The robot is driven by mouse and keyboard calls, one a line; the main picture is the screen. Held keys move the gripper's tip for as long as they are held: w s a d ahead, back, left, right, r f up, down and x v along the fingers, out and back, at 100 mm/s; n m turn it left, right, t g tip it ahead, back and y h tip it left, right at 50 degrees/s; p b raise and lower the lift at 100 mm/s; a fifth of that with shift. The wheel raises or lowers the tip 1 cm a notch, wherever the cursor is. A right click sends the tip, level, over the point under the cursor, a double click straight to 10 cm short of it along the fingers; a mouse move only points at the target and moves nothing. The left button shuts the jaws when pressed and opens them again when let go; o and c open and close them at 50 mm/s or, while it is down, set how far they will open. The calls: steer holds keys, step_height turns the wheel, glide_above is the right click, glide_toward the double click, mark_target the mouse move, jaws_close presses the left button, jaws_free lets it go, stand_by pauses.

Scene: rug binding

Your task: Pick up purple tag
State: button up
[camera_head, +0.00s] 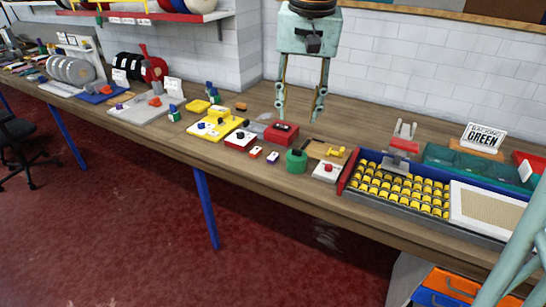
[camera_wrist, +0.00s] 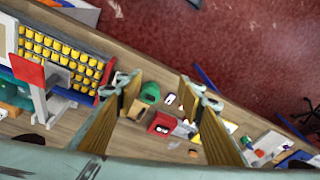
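The purple tag (camera_head: 273,157) is a small purple piece with a pale face. It lies on the wooden bench near its front edge, just right of a similar orange tag (camera_head: 256,152). My gripper (camera_head: 300,105) hangs above the bench, behind and to the right of the purple tag, with its two long fingers spread and nothing between them. In the wrist view the fingers of my gripper (camera_wrist: 160,90) are apart. A small pale tag (camera_wrist: 170,99) shows between them there, seemingly the purple one. The orange tag is not clear in that view.
A green round container (camera_head: 296,161) stands right of the purple tag, with a red box (camera_head: 281,133) behind it. A yellow tray (camera_head: 214,128) is to the left. A rack of yellow spools (camera_head: 400,187) fills the right. Bare bench lies before the tags.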

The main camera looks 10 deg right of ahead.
steer(key=w+f+m+g+p, duration=0.15)
steer(key=w+f+p, duration=0.35)
steer(key=w, duration=1)
steer(key=m+p, duration=0.3)
glide_above(273, 156)
step_height(273, 156, down, 16)
steer(key=shift+g, duration=0.25)
steer(key=shift+f, duration=4.2)
steer(key=shift+f, duration=2.6)
steer(key=shift+c, duration=0.4)
